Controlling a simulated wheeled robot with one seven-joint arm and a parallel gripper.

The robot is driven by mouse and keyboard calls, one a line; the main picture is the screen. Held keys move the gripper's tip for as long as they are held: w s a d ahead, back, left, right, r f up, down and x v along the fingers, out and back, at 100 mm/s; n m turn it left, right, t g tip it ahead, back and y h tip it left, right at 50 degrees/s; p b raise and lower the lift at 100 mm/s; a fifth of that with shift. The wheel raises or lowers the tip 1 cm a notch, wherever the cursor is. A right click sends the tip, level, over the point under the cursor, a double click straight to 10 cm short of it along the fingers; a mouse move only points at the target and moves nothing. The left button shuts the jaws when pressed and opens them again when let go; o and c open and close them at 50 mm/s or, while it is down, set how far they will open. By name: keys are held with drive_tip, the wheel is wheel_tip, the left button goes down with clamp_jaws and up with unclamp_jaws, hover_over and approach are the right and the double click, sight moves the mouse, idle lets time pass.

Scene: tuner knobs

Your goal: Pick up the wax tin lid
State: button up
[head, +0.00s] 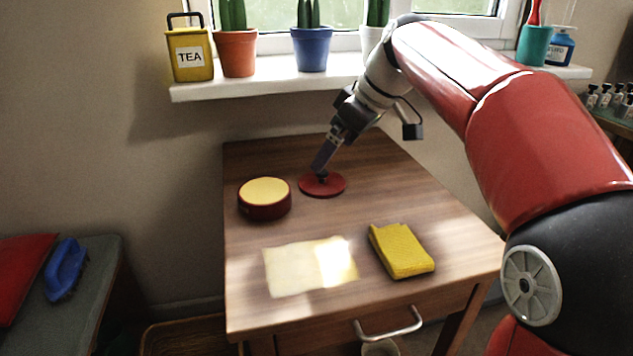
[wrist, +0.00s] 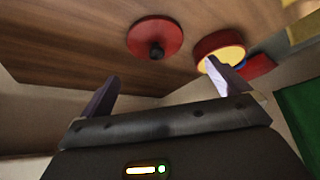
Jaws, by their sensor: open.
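The wax tin lid (head: 334,188) is a flat dark red disc with a small black knob, lying on the wooden table. It also shows in the wrist view (wrist: 147,30), knob facing my gripper. The open wax tin (head: 264,212), dark red with pale yellow wax, stands just left of the lid; in the wrist view the tin (wrist: 203,44) is right of it. My gripper (head: 319,170) reaches down at the lid's knob in the head view. In the wrist view my gripper (wrist: 162,82) is open and empty, its fingers spread on either side of the knob's line. Contact cannot be told.
A folded yellow cloth (head: 402,250) and a pale yellow patch (head: 296,268) lie nearer the table's front. The windowsill (head: 270,82) behind holds a yellow tea tin (head: 188,55) and potted cacti. The wooden table (head: 250,155) is clear behind the tin.

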sight(327, 173)
drive_tip(key=x, duration=0.2)
drive_tip(key=b+x, duration=0.1)
drive_tip(key=x, duration=0.1)
drive_tip(key=d+x, duration=0.1)
drive_tip(key=x, duration=0.2)
drive_tip(key=shift+f, duration=0.2)
drive_tip(key=c, duration=0.9)
